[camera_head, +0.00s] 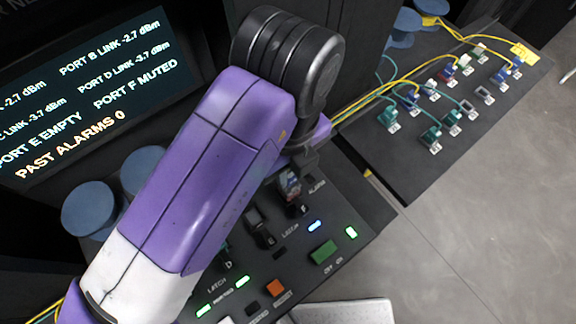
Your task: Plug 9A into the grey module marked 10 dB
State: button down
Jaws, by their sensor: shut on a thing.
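My arm reaches up from the bottom left, and my gripper (303,162) is at its far end, over the black panel. It is shut on a small piece that the purple wrist and dark fingers mostly hide. I cannot read whether this piece is 9A. Just below the fingertips is a small dark block (289,187) with a pale, reddish face; I cannot tell whether it touches the held piece. No 10 dB mark is readable. Grey pieces (484,94) sit among the connectors on the right board, their labels too small to read.
The black panel (370,213) has lit green and blue lamps, a green switch (323,252) and an orange button (275,287). The right board (400,172) carries several green, blue and white plugs with yellow cables. A screen (90,90) reads PORT E EMPTY, PORT F MUTED, PAST ALARMS 0.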

jog(key=shift+f+b, duration=0.4)
jog(key=shift+f, duration=0.1)
jog(key=c, duration=1.3)
grip_release()
jog(key=shift+r+b, duration=0.3)
jog(key=shift+r, duration=3.65)
